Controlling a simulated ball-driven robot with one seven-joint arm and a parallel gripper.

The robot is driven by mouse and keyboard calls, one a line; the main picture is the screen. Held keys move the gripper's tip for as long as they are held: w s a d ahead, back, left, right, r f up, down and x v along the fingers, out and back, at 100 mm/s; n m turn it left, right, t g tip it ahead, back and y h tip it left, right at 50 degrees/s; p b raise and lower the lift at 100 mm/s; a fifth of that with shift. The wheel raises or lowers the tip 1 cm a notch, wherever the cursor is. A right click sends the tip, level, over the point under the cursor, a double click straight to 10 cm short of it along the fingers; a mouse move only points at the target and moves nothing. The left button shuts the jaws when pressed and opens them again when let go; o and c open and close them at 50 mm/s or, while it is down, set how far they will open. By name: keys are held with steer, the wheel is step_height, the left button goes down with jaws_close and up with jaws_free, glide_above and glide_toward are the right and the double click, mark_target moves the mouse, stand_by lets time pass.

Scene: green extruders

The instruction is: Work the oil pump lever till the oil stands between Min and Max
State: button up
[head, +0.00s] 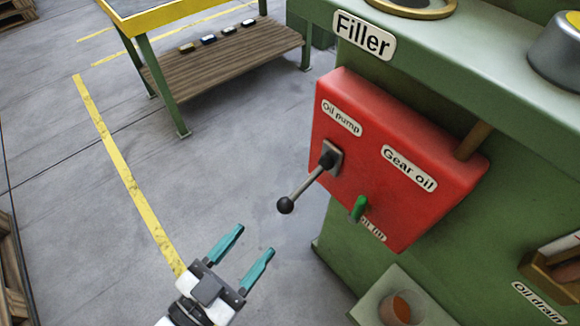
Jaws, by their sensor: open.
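The oil pump lever (305,187) is a grey rod with a dark ball knob (285,205). It sticks out of the red gear oil box (333,110) below the "Oil pump" label (341,117) and slants down to the left. My gripper (250,248) has two teal fingers, open and empty. It is below and left of the knob, apart from it. A "Gear oil" label (409,168) is on the box. No oil level or Min and Max marks can be made out in this view.
The green machine body (450,255) stands right, with a "Filler" label (363,35) above. A reddish-brown cup-like thing (403,307) is low down. Open floor (80,225) lies left; a workbench stands behind.

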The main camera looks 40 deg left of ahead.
mark_target(280, 212)
steer(key=w, duration=0.3)
steer(key=w+a+p, duration=0.1)
steer(key=w, duration=0.3)
steer(key=w+p, duration=0.1)
steer(key=w, duration=0.2)
steer(key=shift+w+a, duration=0.2)
steer(key=shift+a, duration=0.05)
steer(key=shift+c, duration=0.2)
jaws_close()
stand_by(0.3)
